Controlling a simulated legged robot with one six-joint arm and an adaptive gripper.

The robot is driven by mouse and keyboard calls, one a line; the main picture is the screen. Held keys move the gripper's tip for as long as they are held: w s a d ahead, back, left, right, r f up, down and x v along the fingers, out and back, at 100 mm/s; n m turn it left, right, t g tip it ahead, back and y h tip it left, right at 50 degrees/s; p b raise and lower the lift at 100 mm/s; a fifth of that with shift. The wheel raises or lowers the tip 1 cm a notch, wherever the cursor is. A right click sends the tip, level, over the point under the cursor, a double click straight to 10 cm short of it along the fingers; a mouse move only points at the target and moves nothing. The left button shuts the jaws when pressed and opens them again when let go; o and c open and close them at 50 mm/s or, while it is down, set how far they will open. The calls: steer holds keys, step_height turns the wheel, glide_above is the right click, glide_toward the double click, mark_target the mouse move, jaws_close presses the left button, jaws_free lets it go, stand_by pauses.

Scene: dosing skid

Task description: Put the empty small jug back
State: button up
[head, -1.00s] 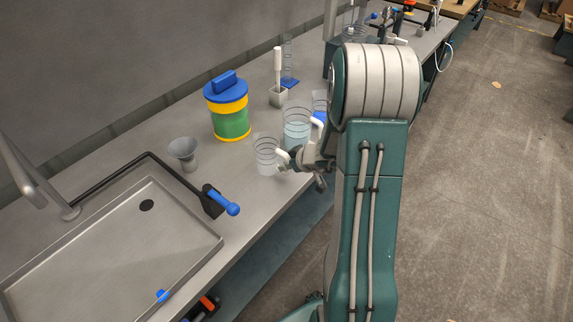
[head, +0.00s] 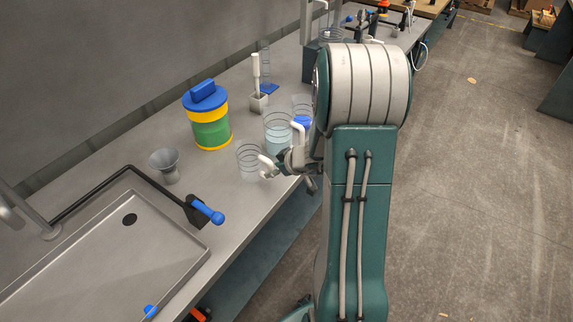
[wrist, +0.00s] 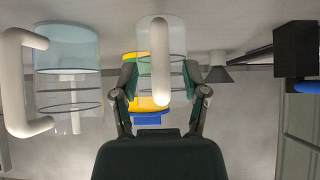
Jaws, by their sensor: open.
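The small jug (head: 248,157) is clear with dark rings and a white handle (head: 267,166); I see no liquid in it. It appears to stand upright on the counter near the front edge. My gripper (wrist: 161,88) is open, with the white handle between its fingers in the wrist view. The jug body (wrist: 177,42) shows behind the handle, upside down in this view. I cannot tell whether the fingers touch it. The larger jug (head: 278,136) with pale blue liquid stands just behind; it also shows left in the wrist view (wrist: 66,50).
A blue-lidded yellow and green canister (head: 210,130), a grey funnel cup (head: 165,165) and a brush holder (head: 258,103) stand on the counter. A black pipe with a blue handle (head: 208,212) borders the sink tray (head: 125,255). Another clear vessel (head: 302,105) stands near my arm.

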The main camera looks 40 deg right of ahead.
steer(key=v, duration=0.9)
steer(key=s+a+r+g+y, duration=0.1)
steer(key=s+a+r, duration=0.2)
steer(key=a+r, duration=0.35)
steer(key=s+a+r+g, duration=0.2)
steer(key=a+r, duration=0.1)
steer(key=a, duration=0.6)
steer(key=s+a+r+m+h, duration=0.2)
steer(key=s+r, duration=0.1)
steer(key=s, duration=0.2)
steer(key=s+a+r+m+h, duration=0.2)
steer(key=s+a+r, duration=0.1)
steer(key=s, duration=0.3)
